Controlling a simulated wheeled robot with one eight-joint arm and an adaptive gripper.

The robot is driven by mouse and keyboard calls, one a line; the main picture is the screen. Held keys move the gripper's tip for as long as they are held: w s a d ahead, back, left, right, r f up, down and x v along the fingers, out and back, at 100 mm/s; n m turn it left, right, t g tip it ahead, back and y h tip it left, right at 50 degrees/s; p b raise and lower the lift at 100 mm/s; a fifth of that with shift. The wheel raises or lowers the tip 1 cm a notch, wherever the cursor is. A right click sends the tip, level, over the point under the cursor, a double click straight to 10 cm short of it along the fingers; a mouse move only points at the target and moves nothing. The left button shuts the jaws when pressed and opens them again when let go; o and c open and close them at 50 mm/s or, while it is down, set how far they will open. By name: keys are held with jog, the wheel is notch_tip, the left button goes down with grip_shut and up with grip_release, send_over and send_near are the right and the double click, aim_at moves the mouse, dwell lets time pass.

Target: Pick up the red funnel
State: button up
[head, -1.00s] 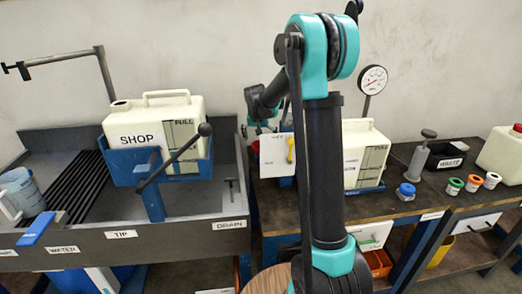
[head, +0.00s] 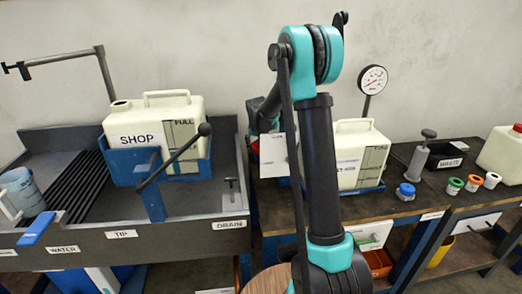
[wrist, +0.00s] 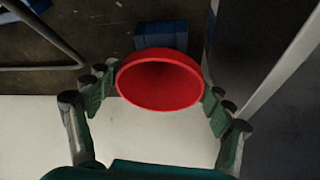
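The red funnel (wrist: 160,82) shows in the wrist view with its wide round mouth toward the camera. My gripper (wrist: 160,88) has its fingers spread, one on each side of the funnel's rim. The fingertips are very close to the rim; whether they touch it is unclear. The funnel's lower part is hidden behind its mouth. In the head view my arm and the white card hide most of the gripper area, and the funnel cannot be made out clearly.
A blue block (wrist: 161,35) lies just beyond the funnel in the wrist view. In the head view, a cream jug (head: 362,155) stands right of my arm, and the SHOP jug (head: 185,110) sits in a blue cradle at left. A pressure gauge (head: 373,79) stands behind.

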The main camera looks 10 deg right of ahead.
jog(key=c, duration=0.7)
notch_tip(320, 180, up, 20)
jog(key=shift+r, duration=0.1)
dwell(0.3)
